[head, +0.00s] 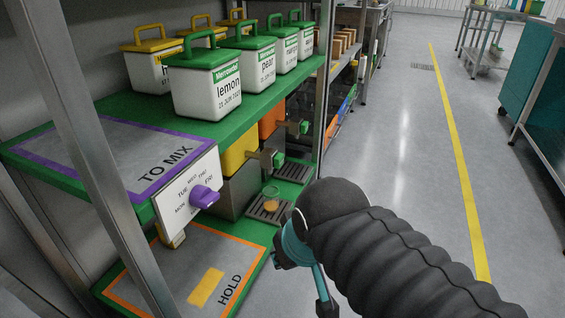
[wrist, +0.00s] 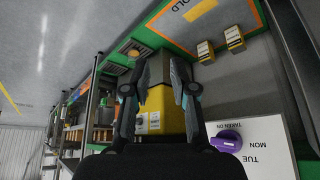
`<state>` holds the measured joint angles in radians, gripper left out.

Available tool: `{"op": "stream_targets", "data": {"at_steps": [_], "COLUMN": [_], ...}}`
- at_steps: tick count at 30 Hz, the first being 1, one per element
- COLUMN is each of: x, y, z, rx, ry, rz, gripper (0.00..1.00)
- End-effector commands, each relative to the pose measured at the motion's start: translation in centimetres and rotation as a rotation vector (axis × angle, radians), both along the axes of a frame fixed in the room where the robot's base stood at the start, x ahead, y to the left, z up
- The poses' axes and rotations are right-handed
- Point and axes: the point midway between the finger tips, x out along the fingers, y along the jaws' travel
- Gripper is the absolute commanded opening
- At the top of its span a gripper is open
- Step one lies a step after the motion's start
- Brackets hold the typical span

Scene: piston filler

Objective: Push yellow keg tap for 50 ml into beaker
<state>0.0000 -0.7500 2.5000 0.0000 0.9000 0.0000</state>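The yellow keg (head: 238,156) sits under the green shelf, with its tap (head: 276,159) sticking out at the front right. A clear beaker (head: 271,193) with some orange content stands on the drip tray below the tap. My gripper (head: 284,252) is low in front of the shelf, partly hidden by my arm. In the wrist view my gripper (wrist: 160,68) is open, with its two fingers apart and nothing seen between them. The yellow keg (wrist: 163,112) shows behind the fingers there. The beaker (wrist: 134,54) is beside the left finger. The yellow tap is not clear in the wrist view.
An orange keg (head: 271,121) with its own tap stands behind the yellow one. White tubs (head: 207,90) with green lids stand on the shelf above. A purple knob (head: 204,197) juts from a day dial. The HOLD mat (head: 180,272) lies below. The aisle floor is open at right.

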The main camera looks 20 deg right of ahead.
Motion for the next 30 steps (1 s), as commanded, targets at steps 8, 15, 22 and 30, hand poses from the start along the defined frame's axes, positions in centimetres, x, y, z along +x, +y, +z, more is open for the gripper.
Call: {"op": "stream_targets", "data": {"at_steps": [8, 15, 22, 30], "x": [0.0, 0.0, 0.0, 0.0], "y": [0.0, 0.0, 0.0, 0.0], "z": [0.0, 0.0, 0.0, 0.0], "rx": [0.0, 0.0, 0.0, 0.0], "ry": [0.0, 0.0, 0.0, 0.0], "rz": [0.0, 0.0, 0.0, 0.0], "gripper": [0.0, 0.0, 0.0, 0.0]}}
